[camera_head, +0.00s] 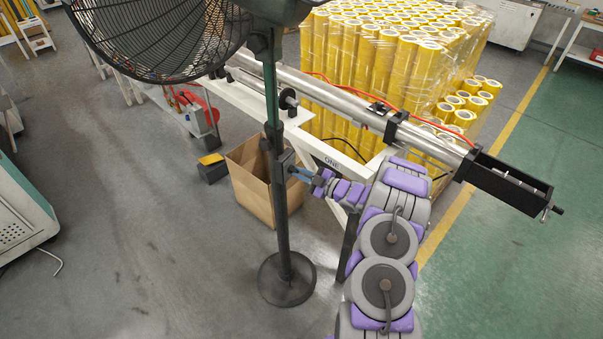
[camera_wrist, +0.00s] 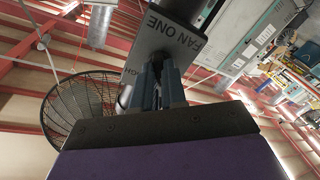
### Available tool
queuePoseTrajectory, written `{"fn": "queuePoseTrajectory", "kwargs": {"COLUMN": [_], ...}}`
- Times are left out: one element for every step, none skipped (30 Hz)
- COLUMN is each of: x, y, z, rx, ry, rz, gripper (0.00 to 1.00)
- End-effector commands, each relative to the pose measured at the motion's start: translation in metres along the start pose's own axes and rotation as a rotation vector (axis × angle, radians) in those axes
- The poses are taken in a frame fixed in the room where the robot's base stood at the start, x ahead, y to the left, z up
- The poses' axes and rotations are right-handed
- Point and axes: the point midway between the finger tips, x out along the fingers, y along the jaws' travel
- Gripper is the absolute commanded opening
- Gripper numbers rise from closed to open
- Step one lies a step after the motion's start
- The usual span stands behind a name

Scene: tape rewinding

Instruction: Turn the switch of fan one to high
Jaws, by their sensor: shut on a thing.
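Fan one (camera_head: 277,130) is a tall black pedestal fan on a round base, its caged head (camera_head: 160,35) at the upper left. A switch box (camera_head: 286,160) sits midway up its pole. My gripper (camera_head: 302,173) reaches this box from the right. In the wrist view, the panel (camera_wrist: 172,42) reads "FAN ONE", with part of "HIGH" showing at its left. My gripper (camera_wrist: 158,82) has its blue fingers shut at the panel on the switch knob, which they mostly hide. The switch's setting cannot be read. The fan cage (camera_wrist: 75,110) also shows in the wrist view.
A cardboard box (camera_head: 252,180) stands behind the pole. A metal roller (camera_head: 340,102) on a white frame (camera_head: 315,147) runs behind my arm. Stacked yellow tape rolls (camera_head: 370,65) fill the back.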

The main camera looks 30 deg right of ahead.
Motion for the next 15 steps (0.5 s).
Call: {"fn": "queuePoseTrajectory", "kwargs": {"x": [-0.001, -0.0012, -0.0014, -0.0013, -0.001, -0.0009, -0.001, -0.0013, -0.0013, -0.0009, -0.0009, -0.0012, -0.0014, -0.0012, -0.0008], "y": [0.0002, 0.0002, 0.0002, 0.0001, 0.0001, 0.0003, 0.0008, 0.0013, 0.0017, 0.0016, 0.0015, 0.0015, 0.0017, 0.0016, 0.0015], "z": [-0.0007, -0.0007, -0.0008, -0.001, -0.0014, -0.0017, -0.0019, -0.002, -0.0022, -0.0024, -0.0023, -0.0019, -0.0015, -0.0014, -0.0016], "rx": [0.022, 0.038, 0.06, 0.08, 0.1, 0.129, 0.153, 0.178, 0.212, 0.239, 0.266, 0.304, 0.333, 0.361, 0.399], "ry": [-0.003, -0.004, -0.004, -0.004, -0.004, -0.004, -0.004, -0.005, -0.005, -0.004, -0.004, -0.004, -0.004, -0.004, -0.003], "rz": [-0.002, -0.002, -0.002, -0.003, -0.003, -0.004, -0.004, -0.003, -0.003, -0.003, -0.003, -0.003, -0.002, -0.002, -0.002], "gripper": [0.0, 0.0, 0.0, 0.0, 0.0, 0.0, 0.0, 0.0, 0.0, 0.0, 0.0, 0.0, 0.0, 0.0, 0.0]}}
